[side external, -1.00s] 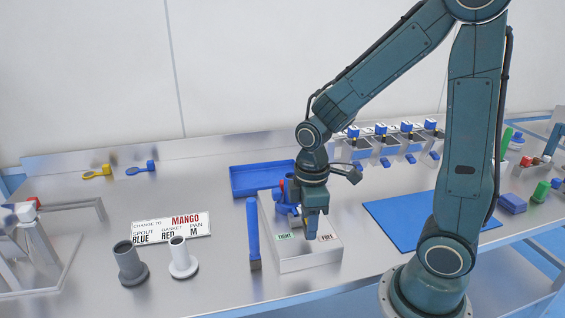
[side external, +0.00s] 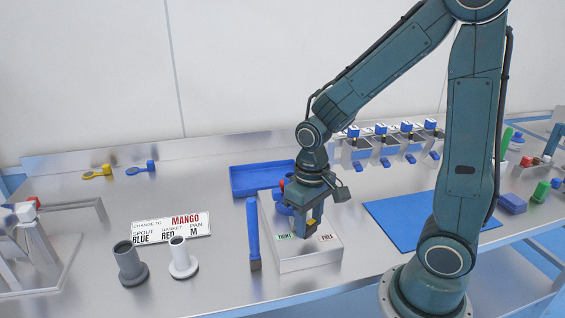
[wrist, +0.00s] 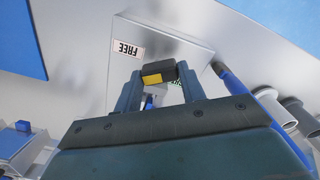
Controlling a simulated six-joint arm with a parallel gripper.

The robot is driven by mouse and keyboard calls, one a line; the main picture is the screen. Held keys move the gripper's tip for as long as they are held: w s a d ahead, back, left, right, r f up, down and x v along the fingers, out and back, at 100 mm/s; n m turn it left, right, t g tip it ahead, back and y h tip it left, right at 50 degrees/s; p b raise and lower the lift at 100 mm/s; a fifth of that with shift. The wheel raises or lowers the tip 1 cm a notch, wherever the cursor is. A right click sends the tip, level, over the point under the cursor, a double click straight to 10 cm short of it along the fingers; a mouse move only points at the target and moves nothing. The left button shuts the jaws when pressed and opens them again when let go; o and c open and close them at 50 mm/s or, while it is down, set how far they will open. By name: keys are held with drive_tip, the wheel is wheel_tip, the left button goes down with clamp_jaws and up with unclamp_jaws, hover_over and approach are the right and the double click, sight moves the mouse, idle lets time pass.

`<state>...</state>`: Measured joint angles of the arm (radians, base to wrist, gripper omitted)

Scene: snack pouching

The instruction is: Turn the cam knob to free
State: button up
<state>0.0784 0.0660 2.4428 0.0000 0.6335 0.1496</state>
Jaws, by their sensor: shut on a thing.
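The cam knob (wrist: 158,73) is a dark bar with a yellow patch, seen between my fingertips in the wrist view. It sits on a silver box (side external: 310,262) with a TIGHT label (side external: 284,237) at left and a FREE label (side external: 326,237) at right. The FREE label also shows upside down in the wrist view (wrist: 127,51). My gripper (side external: 306,229) points down over the box's front part, shut on the knob, with a finger on each side. In the side view the fingers hide most of the knob, so I cannot tell which label it faces.
A blue-handled tool (side external: 253,228) lies left of the box. Blue and red parts (side external: 281,201) stand on the box behind my gripper. A blue tray (side external: 262,179) lies behind, a blue mat (side external: 385,220) to the right. Grey (side external: 129,265) and white (side external: 182,260) spouts stand left.

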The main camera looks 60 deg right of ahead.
sight(309, 224)
drive_tip(key=m, duration=0.6)
drive_tip(key=shift+r, duration=0.1)
drive_tip(key=shift+m, duration=0.3)
drive_tip(key=o, duration=1)
drive_tip(key=shift+r, duration=0.1)
wheel_tip(309, 224, up, 14)
drive_tip(key=shift+f, duration=0.2)
idle(0.6)
drive_tip(key=shift+s+a+r+n+t, duration=0.3)
drive_tip(key=shift+s+n+t, duration=0.65)
drive_tip(key=shift+s+n, duration=0.5)
drive_tip(key=shift+s+a+r+n+t, duration=0.3)
drive_tip(key=shift+s+n+t, duration=0.6)
drive_tip(key=shift+s+n, duration=0.55)
drive_tip(key=shift+s+a+r+n+t, duration=0.2)
drive_tip(key=shift+s+a+n+t, duration=0.2)
drive_tip(key=shift+s+n+t, duration=1)
